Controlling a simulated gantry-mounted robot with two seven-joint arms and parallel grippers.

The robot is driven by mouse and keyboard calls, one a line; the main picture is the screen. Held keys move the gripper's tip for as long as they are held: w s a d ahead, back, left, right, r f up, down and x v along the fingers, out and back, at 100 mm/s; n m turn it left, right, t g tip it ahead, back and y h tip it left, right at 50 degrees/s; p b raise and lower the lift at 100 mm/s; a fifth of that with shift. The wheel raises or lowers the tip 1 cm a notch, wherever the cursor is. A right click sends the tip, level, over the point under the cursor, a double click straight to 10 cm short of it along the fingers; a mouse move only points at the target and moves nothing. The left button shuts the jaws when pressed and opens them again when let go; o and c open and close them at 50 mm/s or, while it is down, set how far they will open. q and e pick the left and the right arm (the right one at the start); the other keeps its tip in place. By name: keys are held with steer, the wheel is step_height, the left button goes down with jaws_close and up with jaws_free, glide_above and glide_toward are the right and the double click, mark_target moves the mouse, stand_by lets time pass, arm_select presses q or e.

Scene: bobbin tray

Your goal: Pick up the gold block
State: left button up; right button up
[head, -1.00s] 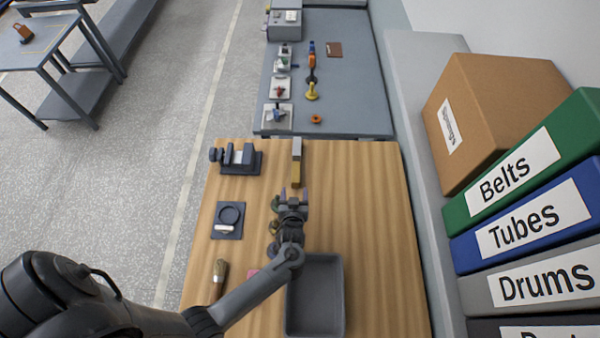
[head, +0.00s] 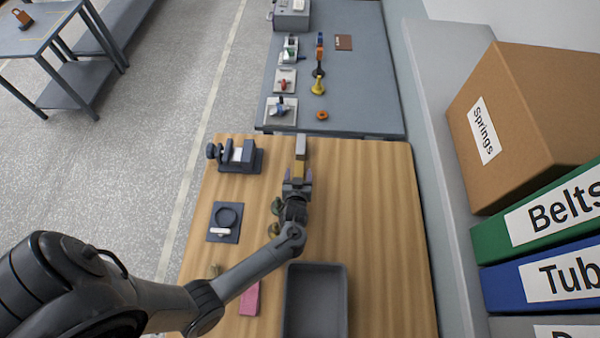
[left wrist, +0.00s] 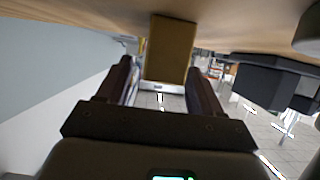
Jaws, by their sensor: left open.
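The gold block (head: 299,168) lies on the wooden table, end to end with a grey block (head: 301,146) behind it. My left gripper (head: 298,178) is at the near end of the gold block and hides part of it in the head view. In the left wrist view, the gold block (left wrist: 170,48) shows centred in the gap between the two dark fingers of my left gripper (left wrist: 162,78), with room on both sides. The gripper is open and holds nothing. I cannot tell how far the block reaches between the fingers. My right gripper is not in view.
A dark vise (head: 238,156) stands left of the gold block; it also shows in the left wrist view (left wrist: 262,84). A grey tray (head: 316,268), a pink block (head: 250,298) and a dark ring plate (head: 225,222) are nearer. The table right of the block is clear.

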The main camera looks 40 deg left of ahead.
arm_select(q)
steer(key=shift+s+d, duration=0.15)
steer(key=shift+c, duration=0.3)
jaws_close()
stand_by(0.8)
steer(key=shift+r, duration=0.15)
